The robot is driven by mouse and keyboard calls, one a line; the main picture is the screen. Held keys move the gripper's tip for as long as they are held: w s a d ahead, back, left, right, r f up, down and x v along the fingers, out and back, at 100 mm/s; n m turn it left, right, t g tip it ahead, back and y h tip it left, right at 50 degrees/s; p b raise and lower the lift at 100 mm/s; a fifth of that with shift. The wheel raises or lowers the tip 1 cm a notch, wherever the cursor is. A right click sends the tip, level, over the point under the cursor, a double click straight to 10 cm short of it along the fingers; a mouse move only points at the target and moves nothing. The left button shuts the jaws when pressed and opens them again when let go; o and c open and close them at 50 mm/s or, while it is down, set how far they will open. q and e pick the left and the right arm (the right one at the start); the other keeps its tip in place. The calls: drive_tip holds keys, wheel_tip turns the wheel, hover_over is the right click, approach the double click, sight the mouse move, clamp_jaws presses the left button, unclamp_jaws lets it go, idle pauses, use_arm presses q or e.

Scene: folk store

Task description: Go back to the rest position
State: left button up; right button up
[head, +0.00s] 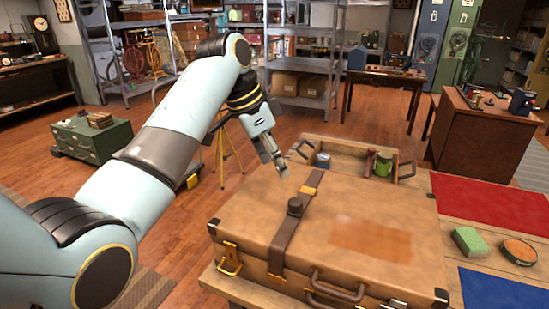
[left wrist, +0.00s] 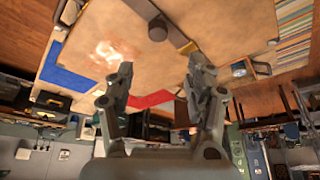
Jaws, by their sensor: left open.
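My left gripper (head: 277,158) is above the far left part of a closed tan suitcase (head: 350,200) in the head view. Its two fingers stand apart with nothing between them in the left wrist view (left wrist: 158,85). The suitcase has a brown strap (head: 294,222) with a dark knob (head: 295,205) on it; the knob also shows in the left wrist view (left wrist: 158,29). The gripper looks clear of the suitcase. My right gripper is in neither view.
Open floor lies left.

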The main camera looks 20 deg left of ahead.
use_arm(q)
drive_tip(key=s+a+f+n+y, duration=0.1)
drive_tip(key=s+a+f+n, duration=0.1)
drive_tip(key=s+f, duration=0.35)
drive_tip(key=s+a+f+n+y, duration=0.1)
drive_tip(key=s+a+f+n, duration=0.15)
drive_tip(key=s, duration=0.65)
drive_tip(key=s+a+n+y, duration=0.1)
drive_tip(key=s+n, duration=0.1)
drive_tip(key=s, duration=0.8)
drive_tip(key=s+a+n+y, duration=0.1)
drive_tip(key=s+a+n, duration=0.1)
drive_tip(key=s, duration=0.7)
wheel_tip(320, 180, down, 34)
drive_tip(key=s+a+g+b, duration=0.1)
drive_tip(key=a+b, duration=0.1)
drive_tip(key=b, duration=0.7)
drive_tip(key=s+f+b, duration=0.4)
drive_tip(key=s+f, duration=0.5)
drive_tip(key=f, duration=0.3)
drive_tip(key=s+a+f+g+b, duration=0.1)
drive_tip(key=s+f+b, duration=0.3)
drive_tip(key=s+f, duration=0.6)
wheel_tip(320, 180, down, 3)
drive_tip(key=shift+a+f+b, duration=0.2)
drive_tip(key=shift+b, duration=0.1)
